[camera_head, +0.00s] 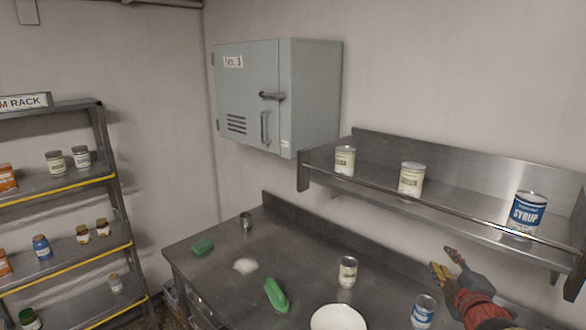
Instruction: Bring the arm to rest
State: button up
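My gripper (447,263) is at the lower right, above the steel worktable (215,262) and below the wall shelf. Its two fingers are spread apart with nothing between them. A blue and white can (424,310) stands on the worktable just left of and below the gripper, apart from it. The rest of my arm runs out of the picture at the lower right.
A cream-labelled can (348,272), white plate (338,318), green items and a small metal cup (246,220) are on the worktable. The wall shelf (455,213) holds a syrup can (525,213) and two cream cans.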

jog(key=s+a+f+m+g+h+b, duration=0.1)
jog(key=s+a+f+m+g, duration=0.1)
jog(key=s+f+m+g, duration=0.85)
jog(key=s+a+m+y+b, duration=0.2)
jog(key=s+a+y+b, duration=0.1)
jog(key=s+a, duration=1.5)
jog(key=shift+f+t+y+b, duration=0.15)
jog(key=shift+t+y+b, duration=0.2)
jog(key=shift+y, duration=0.25)
jog(key=shift+s, duration=0.1)
